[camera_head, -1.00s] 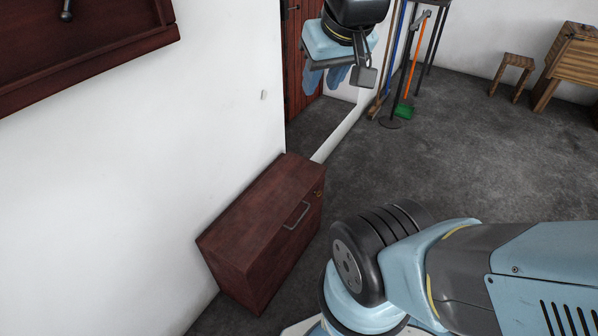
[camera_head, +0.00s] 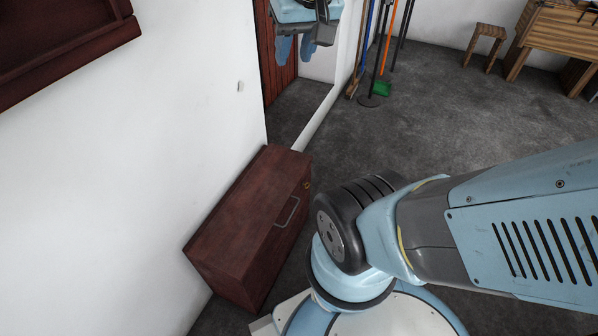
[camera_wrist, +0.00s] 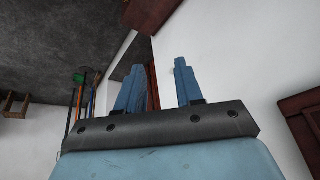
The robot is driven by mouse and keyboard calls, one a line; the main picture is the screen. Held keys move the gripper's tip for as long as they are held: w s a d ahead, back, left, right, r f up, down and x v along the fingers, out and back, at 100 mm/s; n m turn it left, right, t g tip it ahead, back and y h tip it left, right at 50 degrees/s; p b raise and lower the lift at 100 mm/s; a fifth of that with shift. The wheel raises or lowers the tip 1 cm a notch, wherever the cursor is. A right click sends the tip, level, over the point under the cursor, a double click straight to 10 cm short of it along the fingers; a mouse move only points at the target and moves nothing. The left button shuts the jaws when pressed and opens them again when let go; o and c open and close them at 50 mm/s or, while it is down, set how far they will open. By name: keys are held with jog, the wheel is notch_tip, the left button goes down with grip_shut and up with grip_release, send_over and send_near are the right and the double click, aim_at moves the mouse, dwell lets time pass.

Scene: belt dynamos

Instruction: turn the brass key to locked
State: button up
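A small brass key or lock (camera_head: 307,185) shows near the upper far corner of the front of a low dark red cabinet (camera_head: 235,222). It is too small to tell which way the key is turned. My gripper (camera_head: 294,52) is at the top of the head view, above and well apart from the cabinet, near the doorway. Its two blue fingers are spread with nothing between them, as the wrist view (camera_wrist: 160,70) also shows. The key cannot be made out in the wrist view.
The cabinet has a grey handle (camera_head: 287,212) and stands against the white wall (camera_head: 120,170). A dark red wall-mounted case (camera_head: 60,45) is at upper left. Brooms and a green dustpan (camera_head: 381,88) stand beyond the doorway. A stool (camera_head: 485,45) stands farther right. Grey floor is clear there.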

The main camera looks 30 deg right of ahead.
jog(key=w+d+f+m+g+y, duration=0.2)
jog(key=w+d+f+m, duration=0.3)
jog(key=w, duration=0.3)
jog(key=w+d+f+m+g+y, duration=0.2)
jog(key=w+d+f+m+g, duration=0.1)
jog(key=w+f+m, duration=0.4)
jog(key=w+d+f+m+y, duration=0.35)
jog(key=d+f, duration=0.25)
jog(key=f, duration=0.3)
jog(key=w+d+f+m+y, duration=0.2)
jog(key=w+d+f+m, duration=0.3)
jog(key=f, duration=0.4)
jog(key=s+d+f+m+t+y, duration=0.1)
jog(key=d+f+m+t, duration=0.2)
jog(key=f, duration=0.5)
jog(key=s+d+f+m+t+y, duration=0.1)
jog(key=d+f+m, duration=0.2)
jog(key=f+m, duration=0.35)
jog(key=s+d+f+m+t+y, duration=0.1)
jog(key=d+f+m+t+y, duration=0.15)
jog(key=f, duration=0.65)
jog(key=m+t+h, duration=0.3)
jog(key=m+t, duration=0.5)
jog(key=m, duration=0.5)
send_near(306, 185)
jog(key=x, duration=0.8)
jog(key=shift+f, duration=0.3)
